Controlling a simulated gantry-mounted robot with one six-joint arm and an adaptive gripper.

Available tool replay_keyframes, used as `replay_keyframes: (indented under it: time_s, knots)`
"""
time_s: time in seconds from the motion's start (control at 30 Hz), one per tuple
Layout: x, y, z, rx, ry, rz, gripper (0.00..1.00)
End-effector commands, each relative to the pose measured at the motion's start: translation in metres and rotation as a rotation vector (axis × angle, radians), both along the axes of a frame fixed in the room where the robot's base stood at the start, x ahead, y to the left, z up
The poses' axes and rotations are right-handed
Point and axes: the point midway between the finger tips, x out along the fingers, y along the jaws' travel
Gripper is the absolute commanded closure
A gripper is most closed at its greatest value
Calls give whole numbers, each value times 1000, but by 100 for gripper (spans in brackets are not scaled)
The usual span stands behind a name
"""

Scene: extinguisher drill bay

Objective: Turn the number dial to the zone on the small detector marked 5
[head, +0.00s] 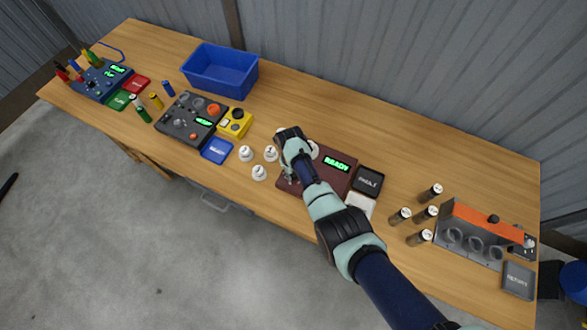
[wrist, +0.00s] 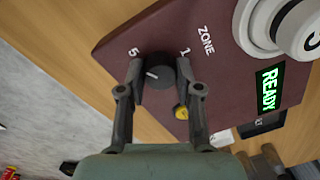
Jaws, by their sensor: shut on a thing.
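The number dial (wrist: 160,76) is a dark round knob with a white pointer line, on a maroon panel (head: 288,186). Its pointer aims toward the left in the wrist view, close to the "5" on the panel; a "1" and the word "ZONE" are printed to the right. My gripper (wrist: 161,73) is shut on the dial, one finger on each side. In the head view my gripper (head: 289,172) hides the dial. A white round detector (wrist: 300,28) at the panel's top right in the wrist view has a partly cut-off numeral.
Several white detectors (head: 259,172) stand on the table left of the panel, their numerals too small to read. A green display (head: 337,164) reads "READY". A yellow button (wrist: 181,112) sits near the right finger. A black pad (head: 368,181) and a white pad lie right of the panel.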

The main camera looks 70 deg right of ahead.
Motion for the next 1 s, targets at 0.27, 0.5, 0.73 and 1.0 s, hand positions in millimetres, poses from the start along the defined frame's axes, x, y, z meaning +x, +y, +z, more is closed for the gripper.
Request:
replay_keyframes:
  time_s: [0.27, 0.5, 0.73, 1.0]
  knots:
    - [0, 0, 0, 0, 0, 0, 46]
    - [0, 0, 0, 0, 0, 0, 41]
    - [1, 0, 14, -2, -2, 0, 41]
    - [3, 2, 80, -4, -4, 0, 41]
